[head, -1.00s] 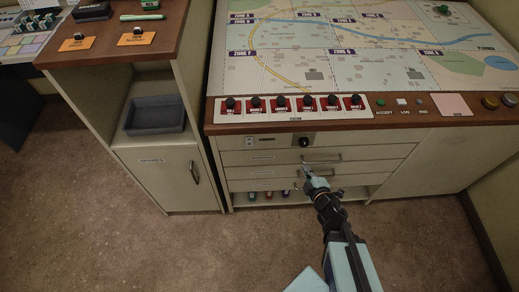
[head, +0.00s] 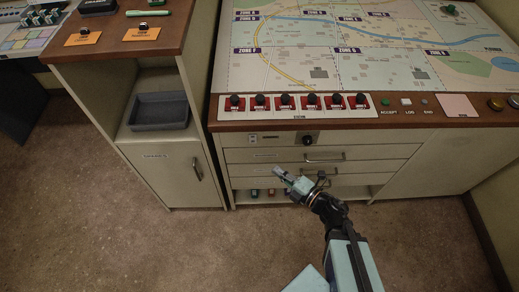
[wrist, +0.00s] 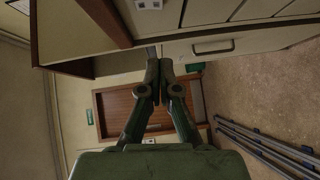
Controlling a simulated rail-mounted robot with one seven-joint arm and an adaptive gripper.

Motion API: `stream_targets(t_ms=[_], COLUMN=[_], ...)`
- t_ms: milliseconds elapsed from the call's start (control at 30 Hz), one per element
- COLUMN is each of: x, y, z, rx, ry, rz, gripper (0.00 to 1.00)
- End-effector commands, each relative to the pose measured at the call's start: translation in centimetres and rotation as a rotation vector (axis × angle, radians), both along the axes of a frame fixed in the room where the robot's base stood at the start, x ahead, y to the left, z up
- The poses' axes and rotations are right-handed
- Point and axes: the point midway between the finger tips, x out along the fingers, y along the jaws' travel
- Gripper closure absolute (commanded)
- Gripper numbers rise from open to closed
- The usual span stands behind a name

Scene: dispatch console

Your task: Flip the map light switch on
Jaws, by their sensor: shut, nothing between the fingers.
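The map light switch cannot be picked out by a readable label. A small light switch plate (head: 253,138) sits at the left of the strip under the map desk's front edge, and a black knob (head: 307,139) sits further right on that strip. A white plate (wrist: 149,4) shows at the top edge of the wrist view; its marking is too small to read. My gripper (head: 279,171) is shut and empty in front of the drawers, below the strip in the picture and apart from the plate. Its closed fingers also show in the wrist view (wrist: 159,80).
A row of red switches with black knobs (head: 309,102) lines the map desk's (head: 330,125) front edge. Drawer handles (head: 325,157) stick out near my gripper. A side cabinet with a grey tray (head: 158,112) stands at left. The floor (head: 150,250) in front is clear.

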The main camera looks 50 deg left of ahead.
Motion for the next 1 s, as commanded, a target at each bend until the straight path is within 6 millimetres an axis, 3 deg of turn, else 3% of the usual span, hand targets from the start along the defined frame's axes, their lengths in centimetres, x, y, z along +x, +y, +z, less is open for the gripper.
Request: stream_targets(t_ms=[267,667,1000], x=[-0.1,-0.6,-0.9], y=[1.2,5.3,7.3], z=[-0.6,-1.0,-1.2], rx=[0.000,0.002,0.001], ry=[0.000,-0.002,-0.001], rz=[0.000,0.000,0.000], gripper=[1.00,1.00,1.00])
